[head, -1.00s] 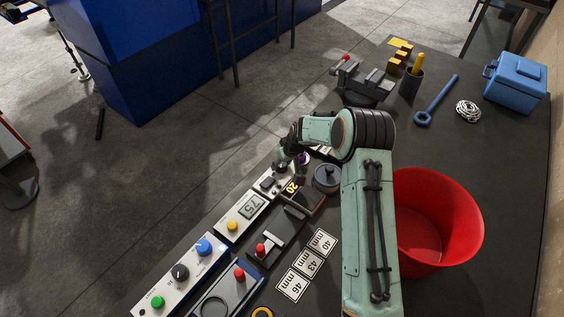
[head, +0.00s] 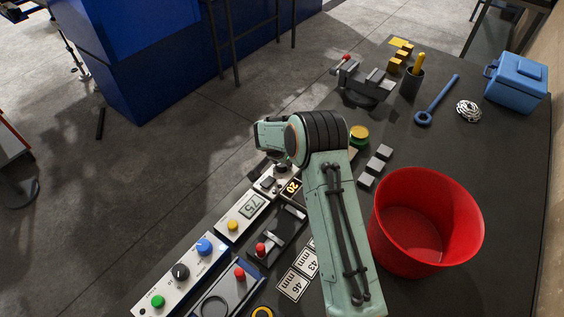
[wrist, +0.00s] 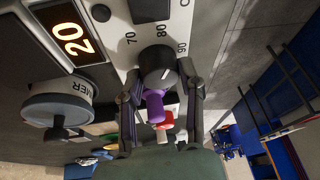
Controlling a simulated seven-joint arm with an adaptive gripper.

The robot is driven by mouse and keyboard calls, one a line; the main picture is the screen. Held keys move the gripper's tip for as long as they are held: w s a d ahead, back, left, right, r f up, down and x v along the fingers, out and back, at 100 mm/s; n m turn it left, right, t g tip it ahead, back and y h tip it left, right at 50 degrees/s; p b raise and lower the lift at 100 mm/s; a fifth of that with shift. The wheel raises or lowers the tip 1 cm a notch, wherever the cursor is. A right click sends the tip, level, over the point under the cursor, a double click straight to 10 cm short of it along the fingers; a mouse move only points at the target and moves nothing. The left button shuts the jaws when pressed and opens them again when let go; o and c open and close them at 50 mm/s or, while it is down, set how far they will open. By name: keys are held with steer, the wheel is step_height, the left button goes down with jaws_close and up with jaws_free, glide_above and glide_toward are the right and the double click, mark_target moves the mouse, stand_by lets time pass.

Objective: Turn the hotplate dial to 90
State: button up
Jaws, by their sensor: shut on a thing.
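The hotplate dial (wrist: 157,66) is a dark round knob on a pale panel, marked 70, 80 and 90 in the wrist view. A short pale mark shows on the knob, but I cannot read its exact setting. My gripper (wrist: 161,84) has its two fingers on opposite sides of the knob and is shut on it. The orange display (wrist: 75,38) beside it reads 20, and it also shows in the head view (head: 291,187). In the head view my own wrist hides most of the dial and the fingers.
A grey timer knob (wrist: 58,108) stands close beside the dial. Purple and red parts (wrist: 155,104) show between my fingers. A panel reading 75 (head: 253,206), a red bucket (head: 462,235) and grey blocks (head: 375,165) share the bench.

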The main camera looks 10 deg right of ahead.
steer(key=m+h, duration=0.1)
steer(key=m, duration=0.1)
steer(key=m+g, duration=0.1)
steer(key=m, duration=0.2)
steer(key=shift+a+f+m+h, duration=0.1)
steer(key=shift+m+h, duration=0.2)
steer(key=shift+h, duration=0.1)
steer(key=shift+m+g+h, duration=0.3)
steer(key=shift+m+g, duration=0.8)
steer(key=shift+m, duration=1.2)
steer(key=o, duration=1.2)
steer(key=shift+c, duration=0.2)
steer(key=w+v, duration=0.1)
steer(key=v, duration=1.1)
steer(key=shift+s, duration=0.4)
